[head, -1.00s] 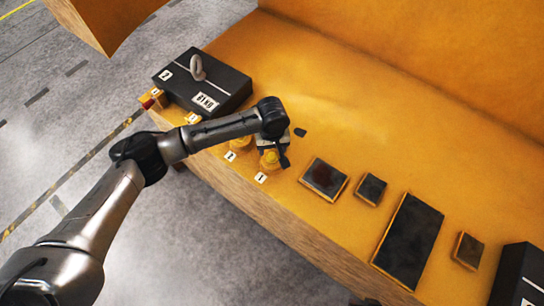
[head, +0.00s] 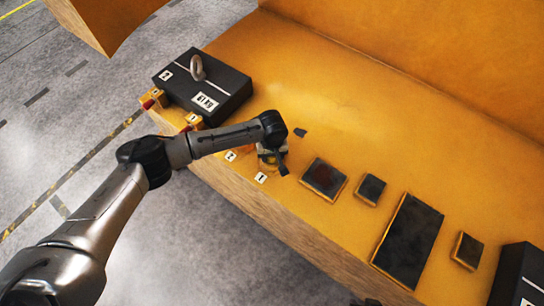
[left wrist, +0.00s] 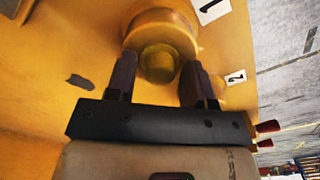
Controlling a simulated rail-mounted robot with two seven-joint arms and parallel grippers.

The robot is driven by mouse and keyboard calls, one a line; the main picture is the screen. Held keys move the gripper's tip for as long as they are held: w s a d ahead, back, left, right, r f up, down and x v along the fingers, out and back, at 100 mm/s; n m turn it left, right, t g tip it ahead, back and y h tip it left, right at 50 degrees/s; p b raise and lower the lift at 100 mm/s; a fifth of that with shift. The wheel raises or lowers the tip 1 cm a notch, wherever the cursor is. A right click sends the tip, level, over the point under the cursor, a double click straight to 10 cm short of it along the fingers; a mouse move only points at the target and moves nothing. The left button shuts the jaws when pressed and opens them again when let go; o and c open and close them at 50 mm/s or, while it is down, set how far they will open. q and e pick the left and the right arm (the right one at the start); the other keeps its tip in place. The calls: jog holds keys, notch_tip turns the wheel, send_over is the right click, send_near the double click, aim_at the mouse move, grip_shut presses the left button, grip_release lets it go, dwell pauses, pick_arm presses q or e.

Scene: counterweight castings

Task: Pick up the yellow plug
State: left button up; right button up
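The yellow plug (left wrist: 158,63) is a short round knob on a wider round yellow base (left wrist: 165,25) beside a label reading 1. My left gripper (left wrist: 157,76) points down over it, one dark finger on each side of the knob. The fingers are apart; slim gaps seem to show beside the knob, and I cannot tell if they touch it. In the head view my left gripper (head: 273,162) is low at the bench's front edge, above the label 1 (head: 261,178), and mostly hides the plug. My right gripper is not in view.
A second yellow round piece (left wrist: 237,97), label 2, stands close by. A black block (head: 225,82) with a metal ring lies at the bench's left end. Dark plates (head: 410,240) lie to the right.

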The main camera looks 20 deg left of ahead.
pick_arm(q)
jog(key=c, duration=0.7)
jog(key=shift+c, duration=0.3)
jog(key=shift+r, duration=0.45)
notch_tip(320, 180, up, 4)
jog(key=shift+f, duration=0.2)
jog(key=w+d+r+b, duration=0.1)
jog(key=w+d+r, duration=0.1)
jog(key=d, duration=0.3)
jog(key=w+d+r, duration=0.3)
jog(key=d+r, duration=0.1)
jog(key=d, duration=0.1)
jog(key=shift+d+r+b, duration=0.3)
jog(key=shift+b, duration=0.05)
